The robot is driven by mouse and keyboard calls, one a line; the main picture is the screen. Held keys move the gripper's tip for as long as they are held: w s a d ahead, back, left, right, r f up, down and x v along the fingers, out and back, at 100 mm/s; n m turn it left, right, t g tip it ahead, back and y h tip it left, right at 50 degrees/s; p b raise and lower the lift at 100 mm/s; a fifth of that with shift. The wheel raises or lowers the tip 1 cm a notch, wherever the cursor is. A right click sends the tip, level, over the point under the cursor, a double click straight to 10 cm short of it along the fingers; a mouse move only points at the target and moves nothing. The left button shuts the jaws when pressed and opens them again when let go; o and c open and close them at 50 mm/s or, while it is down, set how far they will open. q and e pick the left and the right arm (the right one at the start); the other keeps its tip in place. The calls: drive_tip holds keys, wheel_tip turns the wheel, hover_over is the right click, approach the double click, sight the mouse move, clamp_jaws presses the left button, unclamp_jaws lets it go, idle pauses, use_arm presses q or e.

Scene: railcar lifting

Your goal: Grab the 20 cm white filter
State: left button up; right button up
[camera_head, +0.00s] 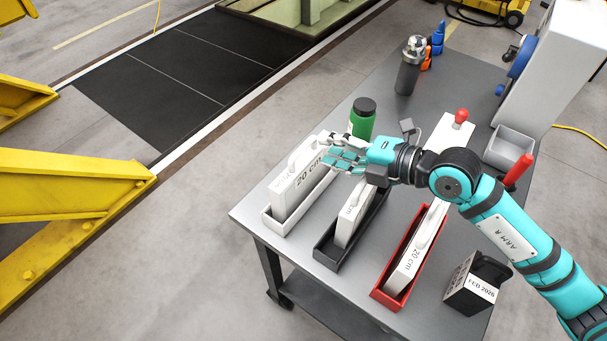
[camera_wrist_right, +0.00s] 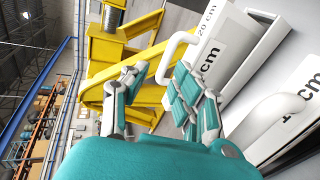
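A white filter (camera_head: 297,184) marked "20 cm" stands in a white tray (camera_head: 285,226) at the table's left front; its looped handle is on top. It also shows in the right wrist view (camera_wrist_right: 214,50), its handle just beyond my fingertips. My right gripper (camera_head: 335,157) is beside this filter's upper right end in the head view. Its fingers are apart with nothing held between them in the right wrist view (camera_wrist_right: 158,78). Whether a finger touches the filter, I cannot tell. Another white filter marked "20 cm" (camera_head: 408,262) lies in a red tray (camera_head: 388,299). My left gripper is out of view.
A third white filter (camera_head: 349,217) sits in a black tray (camera_head: 326,254), close beside the white tray. A green jar (camera_head: 362,122) stands behind my gripper. A dark bottle (camera_head: 408,75) stands farther back. A "FEB 2026" block (camera_head: 472,287) is at the right front.

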sight(306, 148)
drive_tip(key=shift+w+a+f, duration=0.35)
drive_tip(key=shift+a+f, duration=0.2)
drive_tip(key=shift+f, duration=0.2)
drive_tip(key=shift+w+a+p, duration=0.2)
drive_tip(key=shift+a+p, duration=0.1)
drive_tip(key=shift+p, duration=0.05)
drive_tip(key=p+x, duration=0.1)
drive_tip(key=x, duration=0.4)
drive_tip(key=shift+w+a+f, duration=0.1)
drive_tip(key=shift+a+f, duration=0.05)
drive_tip(key=shift+f, duration=0.1)
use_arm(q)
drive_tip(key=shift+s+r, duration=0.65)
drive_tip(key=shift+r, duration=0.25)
use_arm(e)
drive_tip(key=shift+c, duration=0.4)
clamp_jaws()
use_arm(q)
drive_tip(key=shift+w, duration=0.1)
